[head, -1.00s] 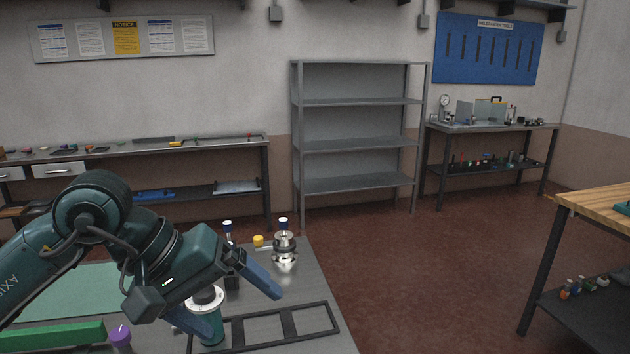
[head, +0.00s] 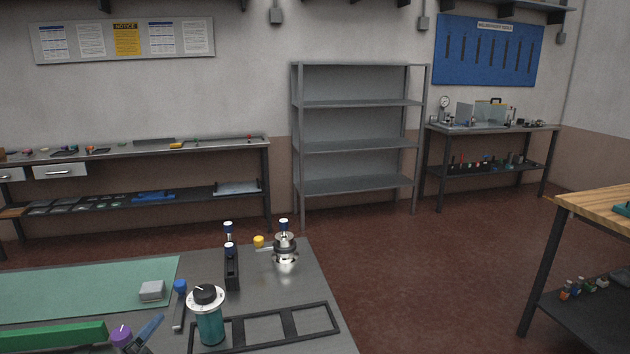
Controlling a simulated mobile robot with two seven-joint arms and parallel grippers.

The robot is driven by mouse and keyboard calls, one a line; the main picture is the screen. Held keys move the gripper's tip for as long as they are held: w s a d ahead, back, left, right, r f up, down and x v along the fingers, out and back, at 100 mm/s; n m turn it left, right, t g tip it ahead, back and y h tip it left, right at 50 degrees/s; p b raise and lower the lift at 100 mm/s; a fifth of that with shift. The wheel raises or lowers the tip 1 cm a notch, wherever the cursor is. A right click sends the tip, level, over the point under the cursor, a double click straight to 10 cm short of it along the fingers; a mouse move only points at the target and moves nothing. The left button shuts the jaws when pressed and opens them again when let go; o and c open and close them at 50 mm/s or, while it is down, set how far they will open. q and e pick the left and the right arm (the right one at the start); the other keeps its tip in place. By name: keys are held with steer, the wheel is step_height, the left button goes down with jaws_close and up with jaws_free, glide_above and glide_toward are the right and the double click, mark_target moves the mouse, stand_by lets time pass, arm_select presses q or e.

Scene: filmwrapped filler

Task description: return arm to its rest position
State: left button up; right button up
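The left arm is almost wholly out of the head view. Only a slanted blue piece, coloured like the fingers of my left gripper (head: 149,329), shows at the bottom left edge beside a purple-capped item (head: 122,335). I see nothing between fingers there, and the rest of the gripper is cut off, so its opening cannot be told. My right gripper and arm are not in view. The teal cylinder with a white dial and black knob (head: 209,322) stands upright on the grey table (head: 260,318), apart from the blue piece.
A black slotted frame (head: 287,324) lies at the table's front right. A black holder (head: 231,272), a shiny metal fitting (head: 285,256), a blue-ended tool (head: 180,302) and a grey block (head: 152,291) on a green mat (head: 80,285) stand nearby. A green bar (head: 50,336) is at front left.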

arm_select(q)
steer(key=s+f+n+g, duration=0.9)
steer(key=s+f+g, duration=0.3)
steer(key=s+f, duration=0.7)
steer(key=w+d+f+t+h+b, duration=0.1)
steer(key=w+d+f+t+b, duration=0.1)
steer(key=d+f+t, duration=0.1)
steer(key=w+d+f+m+t+h+b, duration=0.1)
steer(key=w+d+f+t+h+b, duration=0.1)
steer(key=f, duration=0.4)
steer(key=shift+w+d+f+m+t+h, duration=0.15)
steer(key=shift+w+d+m+t+h, duration=0.25)
steer(key=shift+w+t, duration=0.6)
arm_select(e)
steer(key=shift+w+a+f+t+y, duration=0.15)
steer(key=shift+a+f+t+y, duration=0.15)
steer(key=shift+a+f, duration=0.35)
arm_select(q)
steer(key=shift+s+d, duration=0.1)
steer(key=shift+s, duration=0.05)
steer(key=shift+c, duration=0.3)
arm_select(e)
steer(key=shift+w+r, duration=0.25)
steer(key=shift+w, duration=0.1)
